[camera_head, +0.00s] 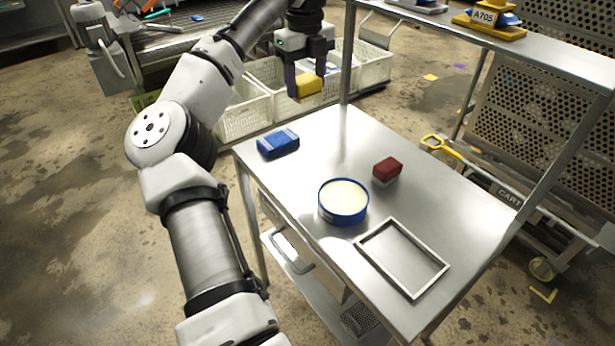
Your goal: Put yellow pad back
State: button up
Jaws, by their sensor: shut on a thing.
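The yellow pad (308,85) is a small block held between the fingers of my gripper (305,82). My gripper points down and is shut on the pad. It holds the pad in the air near the back left edge of the steel table (330,140), with white crates behind it in the picture. A thin rectangular metal frame (402,257) lies at the front right of the table, and the area inside it is bare.
On the table are a blue pad (278,143), a blue round tin (343,201) with a cream top, and a red block (387,170). A shelf (520,50) on posts overhangs the table's right side. White crates (245,108) stand on the floor behind.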

jog(key=shift+s+f+b, duration=0.3)
jog(key=shift+f, duration=0.25)
notch_tip(320, 180, down, 15)
jog(key=shift+w+f+b, duration=0.1)
jog(key=shift+f+b, duration=0.05)
jog(key=shift+b, duration=0.8)
jog(key=shift+f, duration=2.65)
jog(key=o, duration=0.7)
jog(key=shift+o, duration=0.9)
notch_tip(320, 180, up, 12)
jog(key=shift+p, duration=0.35)
jog(key=shift+d, duration=0.1)
